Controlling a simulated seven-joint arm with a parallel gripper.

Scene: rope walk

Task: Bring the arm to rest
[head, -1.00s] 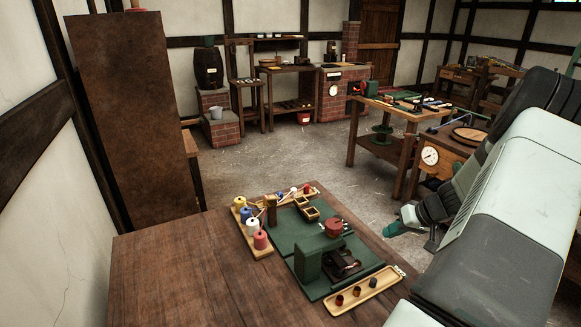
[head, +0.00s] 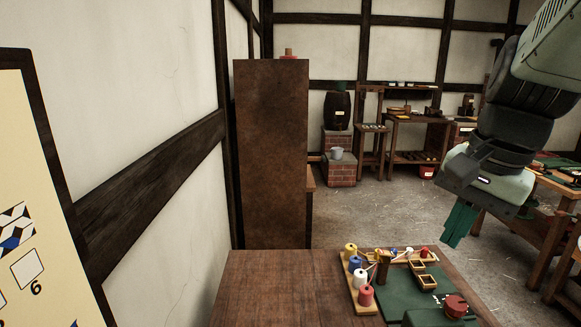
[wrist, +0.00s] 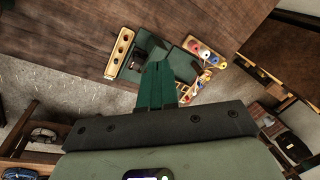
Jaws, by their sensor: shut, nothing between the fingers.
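My gripper (head: 459,224) hangs in the air at the right of the head view, its green fingers pointing down and together. It holds nothing. It is above and to the right of the wooden table (head: 270,285), apart from everything on it. In the wrist view the gripper's fingers (wrist: 158,85) cover part of the green mat and the things around it, which lie well below.
On the table are a green mat (head: 398,290), a rack of coloured spools (head: 366,298) and small wooden boxes (head: 424,275). A tall brown cabinet (head: 270,150) stands behind the table. A workbench (head: 555,190) is at the right. The table's left part is bare.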

